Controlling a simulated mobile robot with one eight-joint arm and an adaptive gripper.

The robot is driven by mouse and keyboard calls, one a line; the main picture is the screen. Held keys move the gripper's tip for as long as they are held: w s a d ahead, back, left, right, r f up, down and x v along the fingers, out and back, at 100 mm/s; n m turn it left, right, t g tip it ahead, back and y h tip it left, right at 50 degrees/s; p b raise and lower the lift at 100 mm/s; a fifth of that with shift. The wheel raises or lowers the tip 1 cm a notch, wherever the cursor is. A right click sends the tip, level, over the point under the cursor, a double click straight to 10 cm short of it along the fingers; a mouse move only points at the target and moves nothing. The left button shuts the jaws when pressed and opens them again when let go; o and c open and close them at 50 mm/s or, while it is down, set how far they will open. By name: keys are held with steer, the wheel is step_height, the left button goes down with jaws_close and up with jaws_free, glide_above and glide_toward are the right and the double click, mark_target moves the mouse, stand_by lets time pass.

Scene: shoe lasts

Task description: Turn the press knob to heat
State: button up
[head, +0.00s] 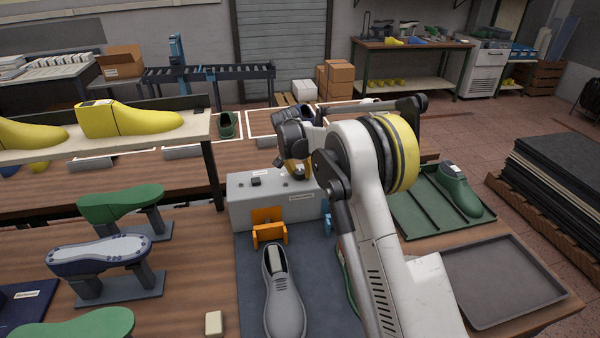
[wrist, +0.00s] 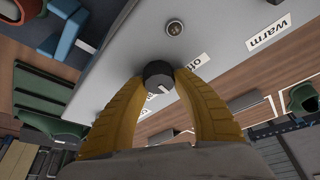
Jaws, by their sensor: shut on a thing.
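The press is a grey box (head: 245,208) on the bench in the head view; its grey panel (wrist: 125,45) fills the middle of the wrist view. My gripper (wrist: 160,78) has its two yellow fingers shut on the black press knob (wrist: 157,72), one on each side. A pale pointer mark shows on the knob's lower edge in the wrist view. An "off" label (wrist: 191,63) lies right of the knob, and a "warm" label (wrist: 268,32) lies further right. Another label beside the knob is partly hidden by the fingers. In the head view my arm hides much of the knob area.
A round metal fitting (wrist: 174,28) sits on the panel above the knob in the wrist view. A shelf with yellow lasts (head: 130,119) is left; a green tray (head: 412,215) is right.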

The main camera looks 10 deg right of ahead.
steer(key=m+g+h, duration=0.1)
steer(key=m, duration=0.2)
steer(key=shift+m, duration=0.3)
steer(key=shift+s+d+m+g+h, duration=0.15)
steer(key=shift+m+g, duration=0.2)
steer(key=shift+m, duration=0.55)
steer(key=shift+a+m+g+h, duration=0.15)
steer(key=shift+m+g, duration=0.2)
steer(key=shift+m, duration=0.55)
steer(key=shift+d, duration=0.1)
steer(key=o, duration=1.2)
steer(key=v, duration=1.2)
